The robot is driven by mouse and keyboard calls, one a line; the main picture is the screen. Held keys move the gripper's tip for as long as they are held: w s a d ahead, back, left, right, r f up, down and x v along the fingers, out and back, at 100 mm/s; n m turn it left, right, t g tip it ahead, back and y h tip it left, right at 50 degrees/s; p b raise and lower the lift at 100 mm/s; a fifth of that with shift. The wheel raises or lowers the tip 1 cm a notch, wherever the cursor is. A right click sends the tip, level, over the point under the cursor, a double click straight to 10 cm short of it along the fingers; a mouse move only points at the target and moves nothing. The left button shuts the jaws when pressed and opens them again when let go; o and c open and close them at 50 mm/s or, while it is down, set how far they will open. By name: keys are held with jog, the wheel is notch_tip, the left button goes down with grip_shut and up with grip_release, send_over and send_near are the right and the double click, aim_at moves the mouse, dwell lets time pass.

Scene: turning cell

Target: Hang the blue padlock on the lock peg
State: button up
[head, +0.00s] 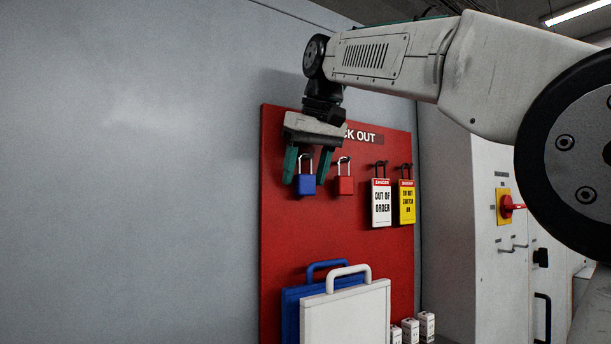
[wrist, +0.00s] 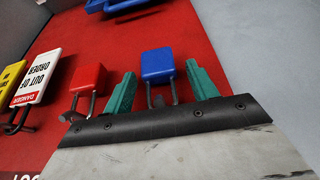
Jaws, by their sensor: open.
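The blue padlock (head: 306,185) hangs by its shackle on the red lock-out board, at the upper left of the row. It also shows in the wrist view (wrist: 157,65), between and just beyond my fingertips. My gripper (head: 307,168) is open, with its green fingers on either side of the padlock's shackle and upper body; I cannot tell whether they touch it. The fingers also show in the wrist view (wrist: 163,88). The peg behind the shackle is mostly hidden. I cannot tell which peg is the lock peg.
A red padlock (head: 345,185) hangs close to the right finger. A white tag (head: 381,203) and a yellow tag (head: 406,202) hang farther right. Blue and white handled cases (head: 345,315) stand below. A grey cabinet with a red switch (head: 507,207) stands at right. The wall at left is clear.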

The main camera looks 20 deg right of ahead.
jog(key=v, duration=0.7)
jog(key=shift+w+d, duration=0.1)
jog(key=shift+w, duration=0.05)
jog(key=s+f+g, duration=0.1)
jog(key=s+f, duration=0.7)
jog(key=f, duration=0.6)
jog(key=s+d+f+m+g, duration=0.1)
jog(key=s+f, duration=0.8)
jog(key=f, duration=0.6)
jog(key=s+d+f+m+g, duration=0.1)
jog(key=s+f, duration=0.8)
jog(key=f, duration=0.6)
jog(key=shift+s+d+f+h, duration=0.15)
jog(key=shift+s+f+h, duration=0.05)
jog(key=shift+h, duration=0.2)
jog(key=shift+o, duration=0.4)
jog(key=shift+s+f, duration=0.1)
jog(key=shift+f, duration=0.1)
